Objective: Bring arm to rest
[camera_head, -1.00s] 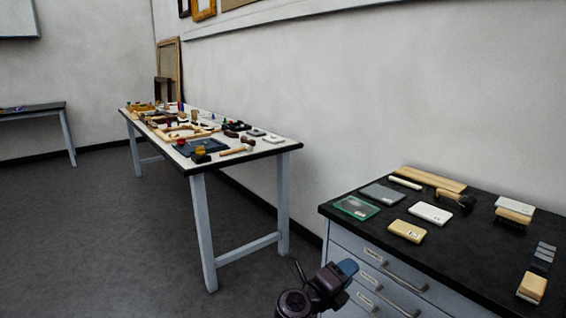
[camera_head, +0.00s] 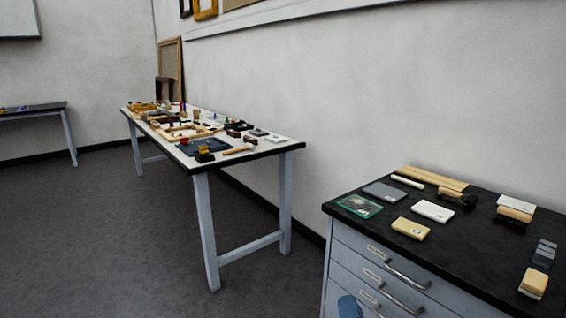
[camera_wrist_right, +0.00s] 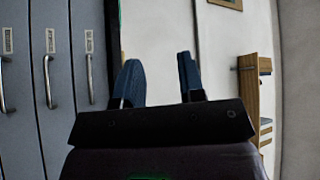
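My right gripper (camera_wrist_right: 160,78) shows in the right wrist view with its two blue fingers apart and nothing between them. In the head view only a blue finger of the right gripper (camera_head: 349,307) shows at the bottom edge, in front of the grey drawer cabinet (camera_head: 345,260). The rest of the right arm is out of that view. My left gripper is in neither view.
The cabinet's black top carries blocks, cards and a green-edged plate (camera_head: 359,206). A long table (camera_head: 282,146) with many small tools and frames stands at the back left. The dark floor (camera_head: 90,240) at left is clear.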

